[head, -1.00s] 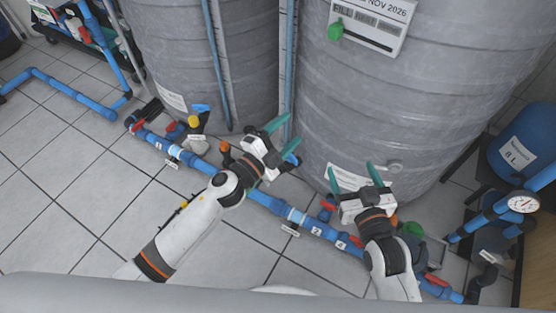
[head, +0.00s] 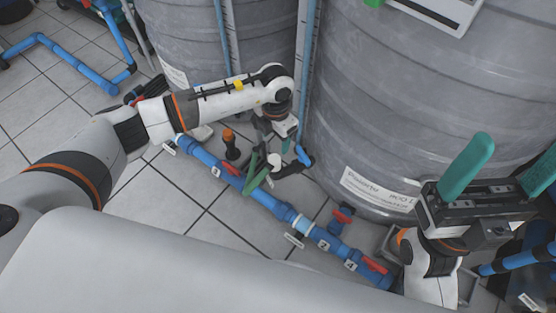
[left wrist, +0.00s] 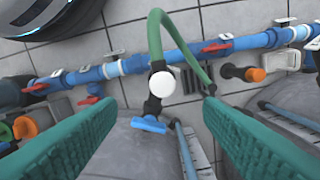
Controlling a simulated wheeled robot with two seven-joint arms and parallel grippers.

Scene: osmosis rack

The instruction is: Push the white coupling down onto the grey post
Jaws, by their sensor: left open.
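The white coupling (left wrist: 162,84) shows as a round white disc in the left wrist view, centred between my finger pads. In the head view it is a small pale spot (head: 275,160). A dark fitting (left wrist: 152,105) with a blue handle (left wrist: 148,125) lies beside it. The grey post cannot be made out; whether the coupling sits on it is unclear. My left gripper (left wrist: 160,104) is open with its green fingers either side of the coupling in the picture, apart from it. In the head view it (head: 264,163) points down near the pipe. My right gripper (head: 503,168) is wide open and empty.
A thin green hose (left wrist: 156,40) loops by the coupling. A blue pipe (head: 270,203) with red valve handles runs along the floor. An orange-topped fitting (head: 229,136) stands behind it. Large grey tanks (head: 400,110) stand close behind.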

